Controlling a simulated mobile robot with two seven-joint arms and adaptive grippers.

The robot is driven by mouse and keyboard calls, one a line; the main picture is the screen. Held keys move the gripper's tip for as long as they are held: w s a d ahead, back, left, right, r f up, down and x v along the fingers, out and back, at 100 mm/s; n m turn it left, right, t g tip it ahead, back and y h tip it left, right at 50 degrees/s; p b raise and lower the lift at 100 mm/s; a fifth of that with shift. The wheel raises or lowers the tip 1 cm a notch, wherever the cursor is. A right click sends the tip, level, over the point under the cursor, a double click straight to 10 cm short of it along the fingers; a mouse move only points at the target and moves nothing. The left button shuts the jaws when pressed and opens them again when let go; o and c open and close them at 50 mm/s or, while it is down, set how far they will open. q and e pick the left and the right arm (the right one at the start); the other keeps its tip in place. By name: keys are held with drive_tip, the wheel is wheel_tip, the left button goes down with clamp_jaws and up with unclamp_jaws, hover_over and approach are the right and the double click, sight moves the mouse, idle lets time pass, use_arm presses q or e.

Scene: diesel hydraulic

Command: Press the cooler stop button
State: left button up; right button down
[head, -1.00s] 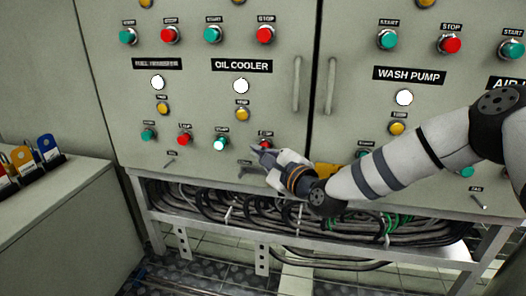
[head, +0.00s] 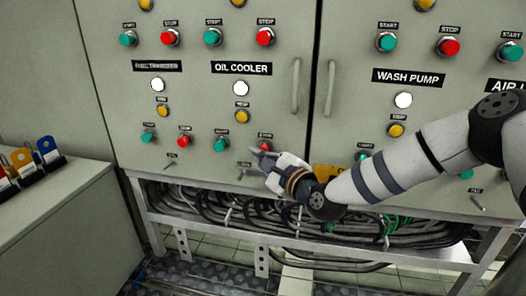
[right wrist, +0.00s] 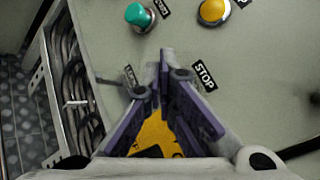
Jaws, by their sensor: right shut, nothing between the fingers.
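The OIL COOLER panel (head: 241,68) is on the left cabinet door. In its lower row are a green start button (head: 221,145), unlit, and a red stop button (head: 265,144), mostly hidden by my right gripper. My right gripper (head: 255,153) is shut and empty, its tips at the stop button; I cannot tell whether they touch it. In the right wrist view the closed fingers (right wrist: 165,62) lie beside the STOP label (right wrist: 204,76) and the red cap is hidden. The green start button (right wrist: 138,14) also shows there. My left gripper is not in view.
A yellow lamp (head: 242,116) and a white lamp (head: 241,88) sit above the lower row. A vertical door handle (head: 296,85) is to the right. A WASH PUMP panel (head: 408,76) is on the neighbouring door. Cables (head: 220,205) run below the cabinet.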

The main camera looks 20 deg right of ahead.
drive_tip(key=shift+s+a, duration=0.25)
drive_tip(key=shift+s, duration=0.15)
drive_tip(key=s+a+p, duration=0.1)
drive_tip(key=s, duration=0.1)
drive_tip(key=s+a+p, duration=0.1)
drive_tip(key=s, duration=0.1)
drive_tip(key=shift+a+p, duration=0.4)
idle(0.5)
